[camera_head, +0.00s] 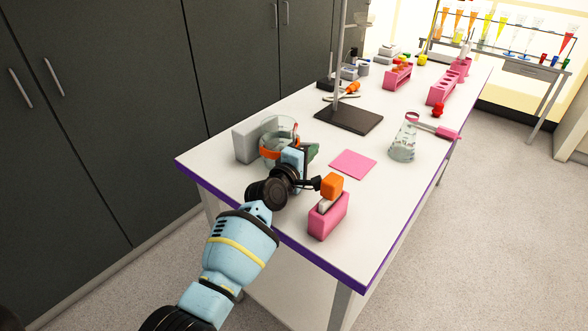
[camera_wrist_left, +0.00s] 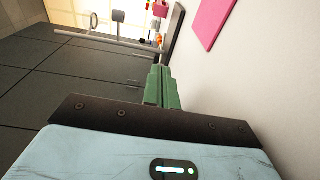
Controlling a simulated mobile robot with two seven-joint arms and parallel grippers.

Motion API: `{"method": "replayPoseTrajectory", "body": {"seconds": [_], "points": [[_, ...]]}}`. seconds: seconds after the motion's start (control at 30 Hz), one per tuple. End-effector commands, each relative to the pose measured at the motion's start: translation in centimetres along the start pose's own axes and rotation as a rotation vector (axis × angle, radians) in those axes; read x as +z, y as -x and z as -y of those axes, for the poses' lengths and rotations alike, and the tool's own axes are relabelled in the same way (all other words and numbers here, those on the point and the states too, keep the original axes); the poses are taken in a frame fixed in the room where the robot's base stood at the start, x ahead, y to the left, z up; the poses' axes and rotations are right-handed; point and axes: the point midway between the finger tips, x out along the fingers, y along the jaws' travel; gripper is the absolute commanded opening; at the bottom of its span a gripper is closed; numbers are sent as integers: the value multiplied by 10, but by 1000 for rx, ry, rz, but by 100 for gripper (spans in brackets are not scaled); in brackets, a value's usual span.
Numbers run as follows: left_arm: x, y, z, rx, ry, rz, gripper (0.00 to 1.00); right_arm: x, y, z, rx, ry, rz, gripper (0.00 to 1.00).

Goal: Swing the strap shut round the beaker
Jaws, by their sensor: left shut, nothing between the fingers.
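The clear glass beaker (camera_head: 284,128) stands near the left end of the table, beside a grey block (camera_head: 245,143). The orange strap (camera_head: 269,154) shows as a band against the beaker's left and front side. Its right part is hidden behind my gripper, so I cannot tell whether it is open or closed. My left gripper (camera_head: 312,153) is just to the right of and in front of the beaker, with green fingers shut and empty. The fingers also show together in the left wrist view (camera_wrist_left: 162,88); neither beaker nor strap shows there. My right gripper is not in view.
A pink holder (camera_head: 327,217) with an orange block (camera_head: 332,185) above it is close on the right of my left wrist. A pink mat (camera_head: 353,163) lies right of the gripper. A dark stand base (camera_head: 349,118) is behind, and a flask (camera_head: 403,142) stands further right.

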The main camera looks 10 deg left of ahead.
Motion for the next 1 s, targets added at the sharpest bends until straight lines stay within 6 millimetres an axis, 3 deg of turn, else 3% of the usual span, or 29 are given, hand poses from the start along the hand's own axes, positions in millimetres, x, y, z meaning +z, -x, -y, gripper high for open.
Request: {"method": "replayPoseTrajectory", "body": {"seconds": [0.53, 1.0], "points": [[2, 66, -1, -1, 0, 3, 0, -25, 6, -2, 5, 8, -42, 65], [2, 76, 0, -3, 0, 4, 0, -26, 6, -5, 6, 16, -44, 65]]}}
